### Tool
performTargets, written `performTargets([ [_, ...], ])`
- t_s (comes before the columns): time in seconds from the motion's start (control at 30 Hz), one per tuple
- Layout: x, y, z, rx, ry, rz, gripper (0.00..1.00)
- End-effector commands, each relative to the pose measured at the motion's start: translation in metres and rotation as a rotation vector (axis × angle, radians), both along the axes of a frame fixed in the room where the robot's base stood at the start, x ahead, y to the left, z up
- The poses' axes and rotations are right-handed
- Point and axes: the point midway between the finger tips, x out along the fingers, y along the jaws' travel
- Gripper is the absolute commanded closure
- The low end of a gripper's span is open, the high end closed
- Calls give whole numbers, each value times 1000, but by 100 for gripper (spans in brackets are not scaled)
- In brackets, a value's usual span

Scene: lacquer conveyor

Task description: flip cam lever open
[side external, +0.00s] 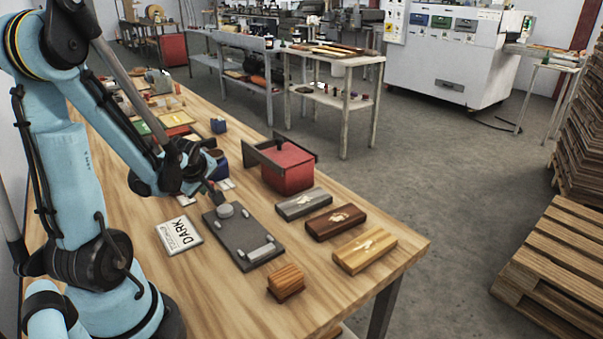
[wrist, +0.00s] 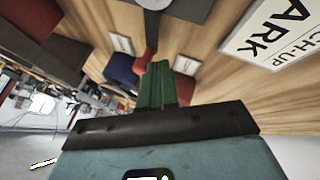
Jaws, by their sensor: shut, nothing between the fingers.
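A dark grey fixture plate (side external: 236,236) lies on the wooden table. It carries a round grey piece (side external: 225,211) near its back end and silver metal bars (side external: 258,251) near its front end. I cannot tell which part is the cam lever. My gripper (side external: 214,198) is low over the plate's back edge, close to the round piece; I cannot tell whether they touch. In the wrist view my green fingers (wrist: 155,66) are together and empty, and grey parts of the fixture (wrist: 190,7) show at the top edge, partly cut off.
A "DARK" card (side external: 179,235) lies left of the plate. Grey (side external: 304,203), dark brown (side external: 336,222) and light wood (side external: 365,250) blocks lie to its right. A red box (side external: 287,167) stands behind, and a small striped wood block (side external: 286,281) in front.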

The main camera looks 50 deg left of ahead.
Motion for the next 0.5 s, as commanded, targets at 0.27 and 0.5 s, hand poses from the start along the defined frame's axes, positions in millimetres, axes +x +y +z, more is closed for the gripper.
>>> performTargets([
  [0.27,0,1,0,0,0,-14,100],
  [0.5,3,2,0,1,0,-60,100],
])
